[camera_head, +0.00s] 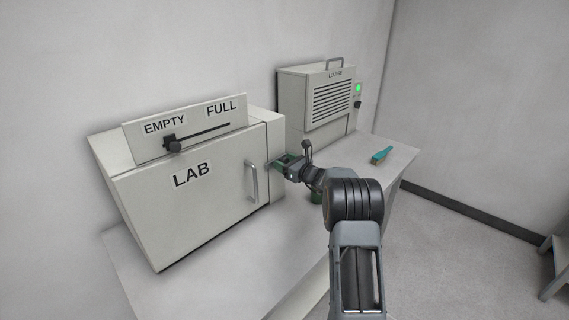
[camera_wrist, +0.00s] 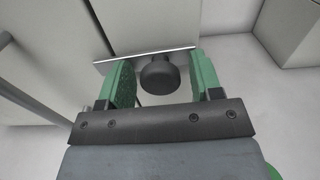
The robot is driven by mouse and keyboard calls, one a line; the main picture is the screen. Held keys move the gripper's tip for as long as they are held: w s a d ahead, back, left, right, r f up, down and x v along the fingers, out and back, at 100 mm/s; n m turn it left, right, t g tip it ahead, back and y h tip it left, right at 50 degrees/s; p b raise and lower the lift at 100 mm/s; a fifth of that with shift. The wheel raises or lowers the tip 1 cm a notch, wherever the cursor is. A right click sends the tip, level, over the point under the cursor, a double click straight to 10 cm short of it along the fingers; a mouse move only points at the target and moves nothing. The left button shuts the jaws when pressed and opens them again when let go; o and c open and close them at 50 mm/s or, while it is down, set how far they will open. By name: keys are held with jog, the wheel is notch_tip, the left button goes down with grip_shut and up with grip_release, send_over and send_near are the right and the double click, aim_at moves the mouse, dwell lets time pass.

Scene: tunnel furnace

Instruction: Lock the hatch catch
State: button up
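The white LAB box (camera_head: 200,185) stands on the bench, with a vertical bar handle (camera_head: 251,181) on its front door. My gripper (camera_head: 280,164) is at the right side of this box. In the wrist view my gripper (camera_wrist: 160,72) is open, with one green finger on each side of a round dark knob (camera_wrist: 158,76). Small gaps show between the knob and both fingers. The knob sits by a thin pale plate edge (camera_wrist: 146,56) on the box side; I take it to be the hatch catch. In the head view my gripper hides the knob. Whether the catch is locked cannot be told.
A slider with a dark knob (camera_head: 173,144) is on the EMPTY/FULL panel (camera_head: 190,125) atop the box. A louvre unit (camera_head: 318,98) with a green light stands behind my gripper. A teal-handled tool (camera_head: 381,155) lies on the right of the bench (camera_head: 350,152).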

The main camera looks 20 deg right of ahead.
grip_shut()
dwell(0.3)
jog(key=shift+m+b, duration=0.3)
jog(key=shift+b, duration=0.05)
jog(key=shift+o, duration=0.6)
grip_release()
jog(key=shift+s, duration=0.15)
jog(key=b+v, duration=0.2)
jog(key=v, duration=1.1)
jog(key=shift+s+d, duration=0.2)
jog(key=shift+s, duration=0.1)
